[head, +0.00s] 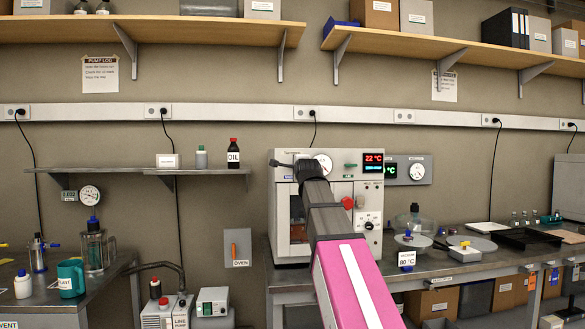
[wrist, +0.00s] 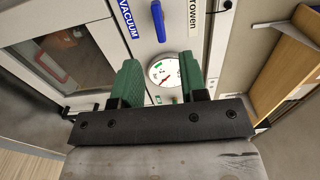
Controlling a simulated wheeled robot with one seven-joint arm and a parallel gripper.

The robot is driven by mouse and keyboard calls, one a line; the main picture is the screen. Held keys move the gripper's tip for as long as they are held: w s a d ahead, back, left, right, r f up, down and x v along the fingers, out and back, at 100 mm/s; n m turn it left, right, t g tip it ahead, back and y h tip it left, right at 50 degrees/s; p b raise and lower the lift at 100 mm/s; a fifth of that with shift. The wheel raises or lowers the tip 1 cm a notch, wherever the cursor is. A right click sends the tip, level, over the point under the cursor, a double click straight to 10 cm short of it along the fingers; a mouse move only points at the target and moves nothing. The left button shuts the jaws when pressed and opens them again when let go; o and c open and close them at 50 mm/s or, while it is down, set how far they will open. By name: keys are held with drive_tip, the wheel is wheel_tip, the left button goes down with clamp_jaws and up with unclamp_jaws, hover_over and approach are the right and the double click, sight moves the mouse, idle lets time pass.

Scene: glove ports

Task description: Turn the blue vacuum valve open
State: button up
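The blue vacuum valve lever (wrist: 158,21) shows at the top of the wrist view, beside the blue VACUUM label (wrist: 127,18) on the white oven front. The lever lies roughly parallel to the label. My gripper (wrist: 161,68) has two green fingers spread apart with nothing between them. The lever is beyond the fingertips, apart from them. A round dial gauge (wrist: 164,72) shows behind the gap between the fingers. In the head view my arm reaches to the upper front of the oven (head: 345,192); I cannot make out the blue lever there.
In the head view, a red knob (head: 348,202) and a red display (head: 373,157) are on the oven front. The oven window (wrist: 67,58) is left of the fingers in the wrist view. Glassware and trays (head: 525,238) stand on the bench to the right.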

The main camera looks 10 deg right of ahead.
drive_tip(key=w, duration=1)
drive_tip(key=shift+w, duration=0.4)
clamp_jaws()
